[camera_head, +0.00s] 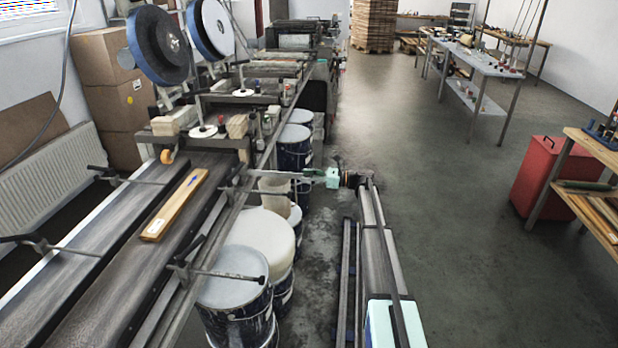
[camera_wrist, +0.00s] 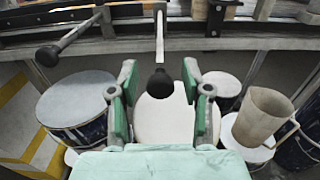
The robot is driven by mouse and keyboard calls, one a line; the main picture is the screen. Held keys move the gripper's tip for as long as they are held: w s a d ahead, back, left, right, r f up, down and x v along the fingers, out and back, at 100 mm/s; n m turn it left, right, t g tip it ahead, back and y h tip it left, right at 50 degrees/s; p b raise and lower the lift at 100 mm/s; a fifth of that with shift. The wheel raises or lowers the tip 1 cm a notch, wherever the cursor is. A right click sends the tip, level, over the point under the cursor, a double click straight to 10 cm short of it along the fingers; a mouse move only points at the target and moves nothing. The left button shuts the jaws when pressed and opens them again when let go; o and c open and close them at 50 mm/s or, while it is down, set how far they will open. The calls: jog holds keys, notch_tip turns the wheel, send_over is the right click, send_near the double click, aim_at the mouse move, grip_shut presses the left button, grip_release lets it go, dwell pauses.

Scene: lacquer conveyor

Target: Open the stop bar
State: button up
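My gripper (camera_head: 316,176) is at the right side of the conveyor, pointing left at it. In the wrist view its two green-padded fingers (camera_wrist: 159,80) are open. A stop bar (camera_wrist: 160,35) runs away from me toward the conveyor edge. Its black knob (camera_wrist: 161,84) appears between the fingers, with gaps on both sides; I cannot tell how deep it sits. In the head view that bar (camera_head: 270,173) reaches from the conveyor rail to my gripper. A wooden plank (camera_head: 175,205) lies on the conveyor belt (camera_head: 115,270).
A second bar with a black knob (camera_wrist: 47,56) sticks out to the left; it also shows in the head view (camera_head: 230,275). Below are drums (camera_head: 235,290) with white lids and a beige pitcher (camera_wrist: 264,115). Floor to the right is open, up to a red bin (camera_head: 540,180).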

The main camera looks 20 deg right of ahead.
jog(key=v, duration=1.2)
dwell(0.5)
